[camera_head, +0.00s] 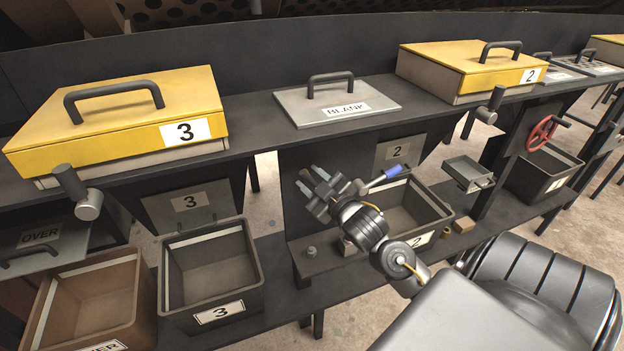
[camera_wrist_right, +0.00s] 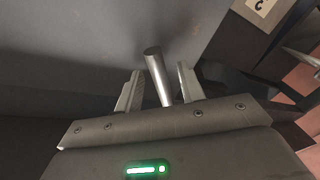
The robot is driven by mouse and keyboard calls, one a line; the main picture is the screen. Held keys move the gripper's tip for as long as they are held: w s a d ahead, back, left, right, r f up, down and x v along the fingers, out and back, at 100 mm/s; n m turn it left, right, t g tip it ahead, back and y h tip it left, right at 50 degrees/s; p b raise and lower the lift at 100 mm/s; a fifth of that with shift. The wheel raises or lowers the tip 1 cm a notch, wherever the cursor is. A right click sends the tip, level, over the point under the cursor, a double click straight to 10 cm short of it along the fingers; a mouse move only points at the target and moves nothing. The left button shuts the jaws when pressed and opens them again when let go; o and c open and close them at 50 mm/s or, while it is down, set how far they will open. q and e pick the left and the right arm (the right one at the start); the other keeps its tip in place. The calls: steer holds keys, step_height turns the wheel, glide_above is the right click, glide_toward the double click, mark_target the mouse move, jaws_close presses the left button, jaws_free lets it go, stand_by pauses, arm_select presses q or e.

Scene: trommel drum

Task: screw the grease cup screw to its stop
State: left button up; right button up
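My right gripper (camera_head: 314,190) is in front of the dark panel below the grey BLANK lid. In the right wrist view my right gripper (camera_wrist_right: 158,92) has its two fingers apart. A smooth round metal pin (camera_wrist_right: 157,76) with a darker end face stands between them, with a visible gap on each side. I cannot tell whether this pin is the grease cup screw; the hand hides that spot in the head view. A blue-handled part (camera_head: 385,177) shows just right of the gripper. My left gripper is out of view.
Bin 3 (camera_head: 215,306) and bin 2 (camera_head: 437,214) stand on the lower shelf, with a small metal fitting (camera_head: 310,252) between them. Above are yellow lids (camera_head: 120,125) and (camera_head: 440,55), the BLANK lid (camera_head: 292,106), and lever handles (camera_head: 88,204). A red handwheel (camera_head: 541,133) is at right.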

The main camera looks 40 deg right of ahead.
jaws_close()
steer(key=m+p, duration=0.1)
steer(key=m, duration=0.1)
steer(key=shift+r+m+p, duration=0.1)
steer(key=shift+m+p, duration=0.2)
steer(key=shift+p, duration=0.1)
steer(key=shift+m+t+h+p, duration=0.5)
steer(key=shift+m+t+p, duration=0.3)
steer(key=shift+m, duration=1.4)
